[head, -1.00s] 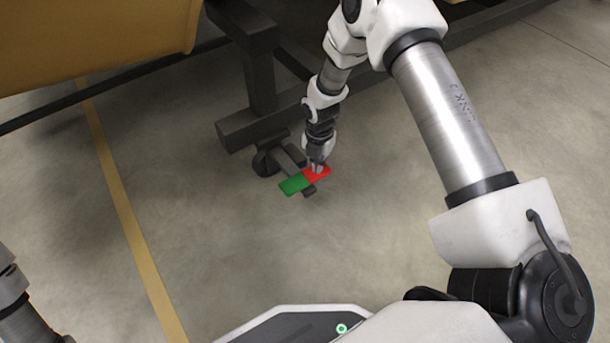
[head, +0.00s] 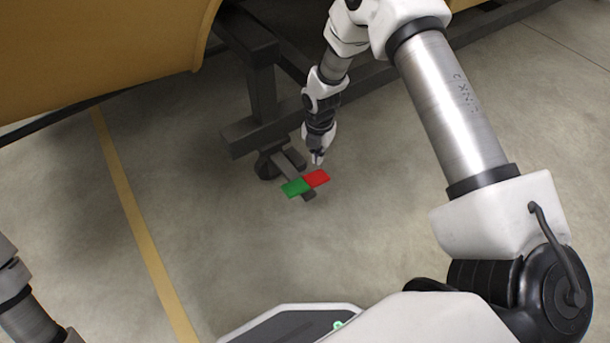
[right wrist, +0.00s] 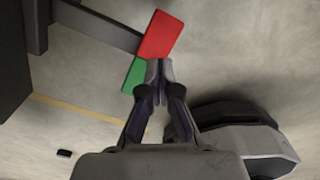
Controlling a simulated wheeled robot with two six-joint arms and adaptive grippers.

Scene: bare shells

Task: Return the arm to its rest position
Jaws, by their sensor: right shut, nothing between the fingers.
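My right gripper (head: 317,160) is shut and empty, with its tips close to the red plate (head: 317,178) in the head view. The red plate and a green plate (head: 296,187) sit side by side on a dark bar that sticks out from the frame of a stand. In the right wrist view the shut fingertips (right wrist: 159,66) appear just below the red plate (right wrist: 162,36), with the green plate (right wrist: 133,75) partly behind it. Whether the tips touch the red plate cannot be told. Of my left arm only a grey link shows at the left edge; its gripper is out of view.
A dark beam frame (head: 262,85) carries a large yellow-brown shell (head: 110,50) at the upper left. My right forearm reaches close to the frame's beams. Concrete floor with a yellow line (head: 135,205) is open at left and below the plates.

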